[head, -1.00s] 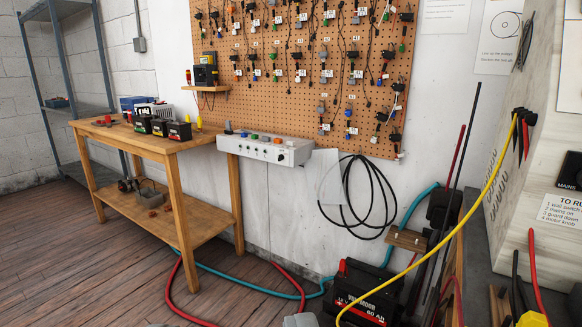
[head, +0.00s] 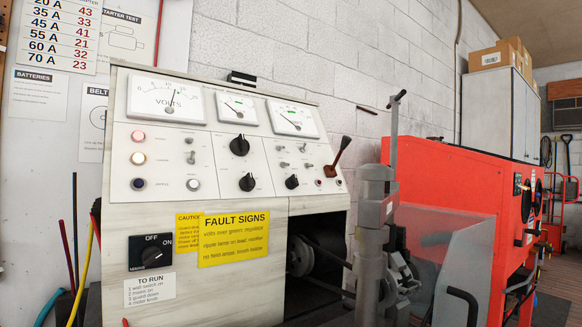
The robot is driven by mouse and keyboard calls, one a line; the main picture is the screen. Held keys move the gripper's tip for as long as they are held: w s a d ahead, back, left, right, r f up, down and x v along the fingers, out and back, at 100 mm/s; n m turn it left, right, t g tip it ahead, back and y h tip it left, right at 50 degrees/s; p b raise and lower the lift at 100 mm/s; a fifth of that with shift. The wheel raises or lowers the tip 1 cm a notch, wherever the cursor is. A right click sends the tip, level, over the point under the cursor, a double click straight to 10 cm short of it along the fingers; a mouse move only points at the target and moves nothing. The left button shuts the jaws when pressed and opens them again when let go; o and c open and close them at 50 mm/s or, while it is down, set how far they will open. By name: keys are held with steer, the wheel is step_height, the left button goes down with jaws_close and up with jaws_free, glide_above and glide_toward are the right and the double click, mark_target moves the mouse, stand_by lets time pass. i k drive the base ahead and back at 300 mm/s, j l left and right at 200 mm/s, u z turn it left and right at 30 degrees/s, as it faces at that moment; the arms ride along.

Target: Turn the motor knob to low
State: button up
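The test bench panel (head: 220,165) fills the middle of the head view. It carries several black rotary knobs: a large upper knob (head: 240,145), a lower middle knob (head: 247,182) and a lower right knob (head: 292,182). Their labels are too small to read, so I cannot tell which is the motor knob or its setting. A black mains switch (head: 152,252) marked OFF and ON sits below left, above a TO RUN card (head: 149,289) that lists the motor knob. My gripper is not visible in this view.
Three meters, including the volts meter (head: 166,99), top the panel. A lever (head: 338,155) sticks out at its right. A grey upright clamp (head: 372,240) and a clear guard sheet (head: 445,265) stand at right before a red machine (head: 450,180). Cables hang at the left.

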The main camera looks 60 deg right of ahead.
mark_target(246, 184)
steer(key=z, duration=1.3)
